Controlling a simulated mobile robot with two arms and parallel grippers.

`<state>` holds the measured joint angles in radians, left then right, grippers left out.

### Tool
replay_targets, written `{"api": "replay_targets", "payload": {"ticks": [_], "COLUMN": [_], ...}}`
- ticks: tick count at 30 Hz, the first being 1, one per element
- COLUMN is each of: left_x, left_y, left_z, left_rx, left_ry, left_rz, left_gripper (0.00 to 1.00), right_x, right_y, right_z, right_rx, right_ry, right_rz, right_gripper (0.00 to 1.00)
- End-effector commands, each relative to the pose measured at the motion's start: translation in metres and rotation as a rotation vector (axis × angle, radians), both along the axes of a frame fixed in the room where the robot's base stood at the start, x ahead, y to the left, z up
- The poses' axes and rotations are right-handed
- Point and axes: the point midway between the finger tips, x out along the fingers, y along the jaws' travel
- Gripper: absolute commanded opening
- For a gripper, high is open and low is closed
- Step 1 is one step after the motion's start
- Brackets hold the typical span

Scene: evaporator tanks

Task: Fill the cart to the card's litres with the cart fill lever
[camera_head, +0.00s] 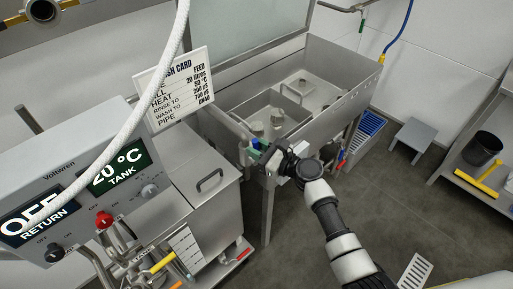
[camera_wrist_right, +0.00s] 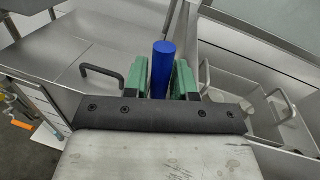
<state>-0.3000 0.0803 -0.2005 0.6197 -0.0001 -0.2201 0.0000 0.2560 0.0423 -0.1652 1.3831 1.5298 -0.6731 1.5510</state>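The card (camera_head: 181,88) is partly covered by a white hose; its fill line reads 20 litres. The steel cart (camera_head: 212,207) with a lid handle stands left of the sink, with a white level scale (camera_head: 186,246) on its front; I cannot read its level. My right gripper (camera_head: 258,152) is between the cart and the sink. In the right wrist view, a blue upright lever handle (camera_wrist_right: 163,70) stands between its green fingers (camera_wrist_right: 162,78), which close on it closely. I cannot see what the handle is attached to. My left gripper is not in view.
A grey panel (camera_head: 98,150) shows OFF for return and 20 °C for tank. It has a red knob (camera_head: 104,220). The steel sink (camera_head: 345,95) is at the back, with a blue crate (camera_head: 367,127), a step stool (camera_head: 414,135) and a shelf to the right.

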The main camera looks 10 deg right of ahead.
Motion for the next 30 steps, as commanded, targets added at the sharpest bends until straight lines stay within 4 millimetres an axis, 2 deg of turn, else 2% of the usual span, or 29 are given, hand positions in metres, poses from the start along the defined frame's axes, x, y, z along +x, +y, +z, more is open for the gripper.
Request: {"api": "replay_targets", "payload": {"ticks": [1, 3, 14, 30], "left_x": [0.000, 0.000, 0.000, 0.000], "left_y": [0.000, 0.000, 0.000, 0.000], "left_z": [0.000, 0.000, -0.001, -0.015], "left_rx": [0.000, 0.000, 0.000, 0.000], "left_ry": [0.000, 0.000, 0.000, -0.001], "left_rz": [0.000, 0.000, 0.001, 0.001], "left_gripper": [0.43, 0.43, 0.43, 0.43], "right_x": [0.000, 0.000, -0.004, -0.067], "right_y": [0.000, 0.000, -0.005, -0.073], "right_z": [0.000, 0.000, -0.001, 0.001], "right_rx": [-0.001, -0.001, -0.002, -0.003], "right_ry": [0.001, -0.001, -0.001, 0.000], "right_rz": [0.000, 0.000, -0.001, -0.001], "right_gripper": [0.34, 0.43, 0.43, 0.43]}}
